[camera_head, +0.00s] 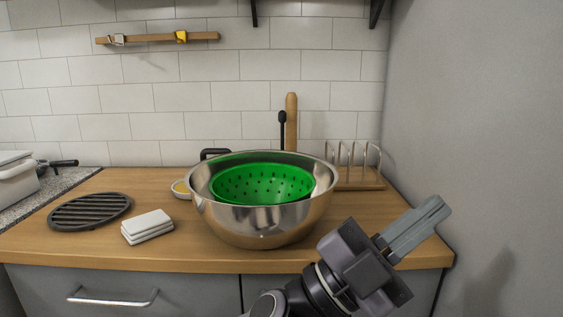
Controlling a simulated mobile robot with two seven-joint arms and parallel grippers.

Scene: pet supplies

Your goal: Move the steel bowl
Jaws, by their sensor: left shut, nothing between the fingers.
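The steel bowl (262,227) is large, round and shiny. It stands upright on the wooden counter, right of the middle. A green colander (262,184) with holes sits inside it. My left gripper (441,207) is at the lower right, in front of the counter's right end. Its grey fingers are together, pointing up and right, with nothing between them. It is to the right of the bowl and apart from it. My right gripper does not show.
A wire rack (357,181) stands behind right, near the grey wall (480,110).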

